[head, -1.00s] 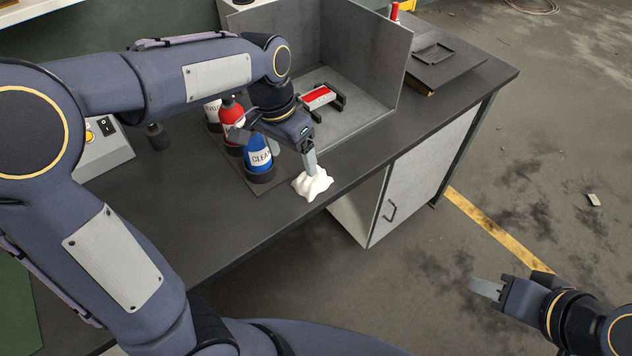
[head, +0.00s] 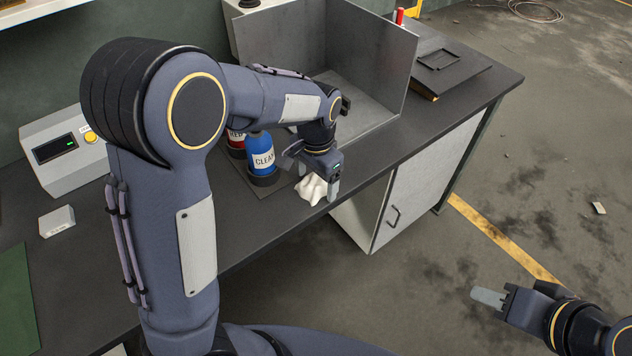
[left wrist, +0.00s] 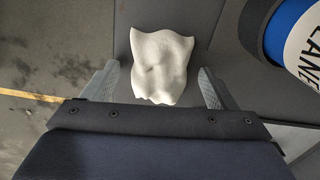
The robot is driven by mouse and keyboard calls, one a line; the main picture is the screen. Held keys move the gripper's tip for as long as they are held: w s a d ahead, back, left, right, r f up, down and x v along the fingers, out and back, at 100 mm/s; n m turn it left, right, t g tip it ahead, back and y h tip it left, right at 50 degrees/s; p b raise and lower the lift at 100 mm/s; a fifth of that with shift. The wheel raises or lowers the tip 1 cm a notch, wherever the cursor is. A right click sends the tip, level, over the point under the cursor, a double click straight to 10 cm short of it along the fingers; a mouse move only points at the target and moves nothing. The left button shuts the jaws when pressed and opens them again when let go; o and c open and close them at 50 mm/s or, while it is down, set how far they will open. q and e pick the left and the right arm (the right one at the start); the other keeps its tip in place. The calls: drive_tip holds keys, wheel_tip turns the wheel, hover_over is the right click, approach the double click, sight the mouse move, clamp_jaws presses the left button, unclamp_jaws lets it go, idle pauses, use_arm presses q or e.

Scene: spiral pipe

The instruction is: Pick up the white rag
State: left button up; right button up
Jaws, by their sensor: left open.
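The white rag (head: 311,188) lies crumpled on the dark bench top, close to its front edge. It also shows in the left wrist view (left wrist: 161,65), just ahead of my fingers. My left gripper (head: 319,185) is low at the rag. In the left wrist view its two fingers (left wrist: 158,88) are spread wide, with the near part of the rag between them and a gap on each side. My right gripper (head: 488,298) is out over the floor at the lower right, away from the bench. I see a pale fingertip there but cannot tell its opening.
A blue bottle (head: 261,156) stands close beside the rag, with a red bottle (head: 236,141) behind it. A grey panelled enclosure (head: 370,62) stands further back. A grey box with a screen (head: 62,148) is at left. The bench's front edge is near.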

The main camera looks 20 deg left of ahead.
sight(316, 176)
use_arm(q)
drive_tip(key=c, duration=1.1)
drive_tip(key=shift+r, duration=0.2)
drive_tip(key=shift+r, duration=0.3)
wheel_tip(316, 176, up, 2)
drive_tip(key=shift+r, duration=0.15)
drive_tip(key=s+d+r, duration=0.2)
drive_tip(key=d+r, duration=0.1)
drive_tip(key=s+d+r, duration=0.3)
drive_tip(key=d, duration=0.1)
drive_tip(key=s+d+r, duration=0.3)
drive_tip(key=d, duration=0.1)
drive_tip(key=shift+s+d+r, duration=0.1)
drive_tip(key=shift+d+r, duration=0.05)
drive_tip(key=shift+r, duration=0.25)
